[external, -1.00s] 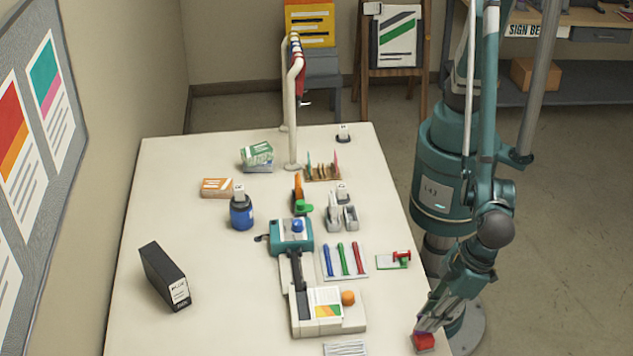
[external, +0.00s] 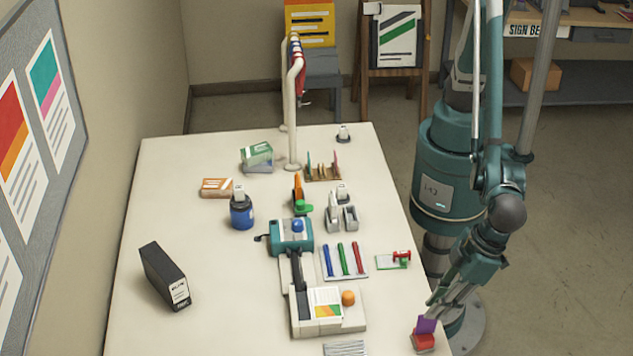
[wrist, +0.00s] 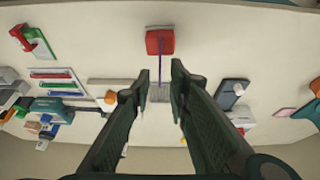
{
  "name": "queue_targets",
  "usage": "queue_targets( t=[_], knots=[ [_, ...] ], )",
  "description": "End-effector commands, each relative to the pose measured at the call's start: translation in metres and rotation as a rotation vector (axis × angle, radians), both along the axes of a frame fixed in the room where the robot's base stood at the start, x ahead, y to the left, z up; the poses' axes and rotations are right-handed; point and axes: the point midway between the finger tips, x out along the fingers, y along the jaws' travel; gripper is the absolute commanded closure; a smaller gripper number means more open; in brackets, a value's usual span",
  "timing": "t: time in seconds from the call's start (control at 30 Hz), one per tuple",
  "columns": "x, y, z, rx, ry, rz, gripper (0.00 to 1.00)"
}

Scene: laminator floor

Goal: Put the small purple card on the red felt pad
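The red felt pad (external: 424,343) sits at the table's near right corner; it also shows at the top of the wrist view (wrist: 160,36). The small purple card (external: 427,325) stands upright at the pad, its lower edge appearing to meet it. In the wrist view the card is a thin edge-on purple line (wrist: 161,66) running from the pad between my fingers. My gripper (wrist: 161,70) is open, with a gap on both sides of the card. In the external view my gripper (external: 438,300) is just above the card.
Left of the pad are a white-and-teal laminator (external: 328,308), a tray of coloured pens (external: 344,262) and a red-and-green item (external: 395,261). A black box (external: 165,275) stands at the left. The table's right edge is close to the pad.

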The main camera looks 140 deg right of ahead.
Motion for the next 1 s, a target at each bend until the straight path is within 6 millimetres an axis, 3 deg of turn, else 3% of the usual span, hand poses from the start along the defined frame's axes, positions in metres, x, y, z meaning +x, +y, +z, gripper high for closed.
queue_targets(
  t=[0.5,1.0],
  knots=[
    [-0.017,0.017,0.058,0.000,0.000,0.001,0.82],
    [-0.020,0.020,0.070,0.000,0.000,-0.001,0.82]
  ],
)
